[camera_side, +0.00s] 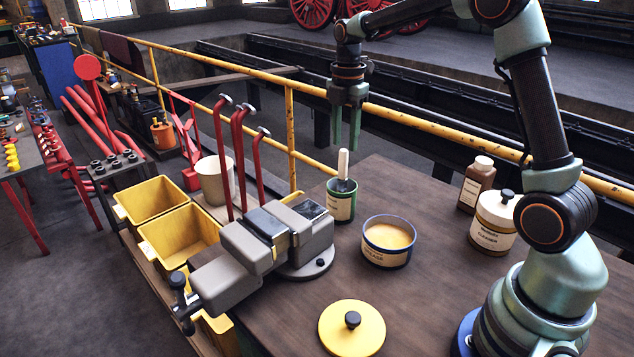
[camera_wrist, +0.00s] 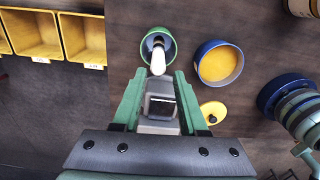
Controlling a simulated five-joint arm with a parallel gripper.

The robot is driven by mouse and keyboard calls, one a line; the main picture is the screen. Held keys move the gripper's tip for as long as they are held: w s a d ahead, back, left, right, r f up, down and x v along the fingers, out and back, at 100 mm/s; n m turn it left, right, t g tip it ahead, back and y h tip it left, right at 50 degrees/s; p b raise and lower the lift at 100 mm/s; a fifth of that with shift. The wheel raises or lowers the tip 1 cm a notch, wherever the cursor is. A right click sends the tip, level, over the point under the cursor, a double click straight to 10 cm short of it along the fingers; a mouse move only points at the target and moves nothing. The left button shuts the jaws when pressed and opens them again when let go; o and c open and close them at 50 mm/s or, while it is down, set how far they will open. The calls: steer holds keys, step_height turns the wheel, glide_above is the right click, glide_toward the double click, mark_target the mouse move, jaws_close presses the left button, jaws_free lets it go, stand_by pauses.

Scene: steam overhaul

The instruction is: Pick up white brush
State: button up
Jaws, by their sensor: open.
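The white brush (camera_side: 343,166) stands upright, handle up, in a green tin (camera_side: 341,205) on the dark wooden bench. Its lower end is hidden inside the tin. In the wrist view the white handle (camera_wrist: 158,62) points toward me from the green tin (camera_wrist: 146,48), just beyond my fingertips. My gripper (camera_side: 346,145) is open and empty, pointing down above the tin, with its fingertips near the height of the handle's top. In the wrist view my gripper (camera_wrist: 158,77) has its fingers spread, with the handle roughly between and ahead of them.
A blue tin of yellow grease (camera_side: 388,242) stands right of the green tin. A grey vise (camera_side: 270,245) is to the left. A yellow lid (camera_side: 352,328) lies in front. A brown bottle (camera_side: 476,184) and a cream jar (camera_side: 493,222) stand at right. Yellow bins (camera_side: 150,200) line the left.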

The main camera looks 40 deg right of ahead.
mark_target(342, 178)
step_height(342, 178, down, 11)
steer(key=shift+w+f, duration=0.1)
steer(key=shift+f, duration=0.05)
stand_by(0.4)
jaws_close()
